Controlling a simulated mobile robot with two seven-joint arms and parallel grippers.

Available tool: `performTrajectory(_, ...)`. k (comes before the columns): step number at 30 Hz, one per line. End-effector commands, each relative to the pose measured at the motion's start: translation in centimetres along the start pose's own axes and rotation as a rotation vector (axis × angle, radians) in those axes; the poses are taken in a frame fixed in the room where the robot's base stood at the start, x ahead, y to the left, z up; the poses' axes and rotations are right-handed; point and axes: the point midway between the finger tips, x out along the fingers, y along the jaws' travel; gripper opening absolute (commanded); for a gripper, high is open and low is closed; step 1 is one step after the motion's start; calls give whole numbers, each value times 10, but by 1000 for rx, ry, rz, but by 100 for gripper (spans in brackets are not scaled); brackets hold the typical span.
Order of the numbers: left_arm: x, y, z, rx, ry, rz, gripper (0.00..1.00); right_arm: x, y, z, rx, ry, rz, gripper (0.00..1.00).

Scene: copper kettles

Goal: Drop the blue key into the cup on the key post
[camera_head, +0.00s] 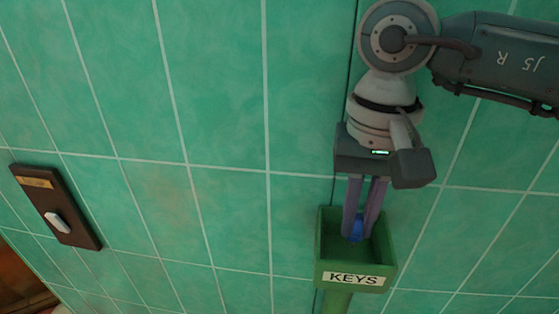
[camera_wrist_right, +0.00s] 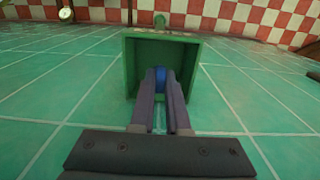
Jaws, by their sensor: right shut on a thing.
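The blue key (camera_head: 357,229) is held between the fingertips of my right gripper (camera_head: 360,224). It also shows in the right wrist view (camera_wrist_right: 160,78) as a small blue piece between the fingers. The green square cup (camera_head: 328,262) with a "KEYS" label stands on a green post (camera_head: 337,301). The fingertips and key are at the cup's open top and overlap its inside in both views; how deep they reach is hard to tell. The cup also shows in the right wrist view (camera_wrist_right: 130,68). Most of the key is hidden by the fingers. My left gripper is not in view.
A dark brown plate (camera_head: 73,228) with a white knob-like piece lies at the left on the green tiles (camera_head: 220,100). A red and white checkered wall (camera_wrist_right: 240,18) is at the back in the wrist view. The tiles around the cup are clear.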

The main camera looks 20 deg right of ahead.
Motion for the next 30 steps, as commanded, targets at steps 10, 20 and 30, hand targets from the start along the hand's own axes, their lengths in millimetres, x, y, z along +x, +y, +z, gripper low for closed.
performTrajectory(10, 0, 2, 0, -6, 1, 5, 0, 0, 0, 0, 0, 0, 0, 49)
performTrajectory(20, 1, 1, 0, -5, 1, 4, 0, -7, 0, -1, 0, 3, -2, 49)
performTrajectory(30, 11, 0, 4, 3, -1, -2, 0, -71, 0, -2, -1, 6, -2, 49)
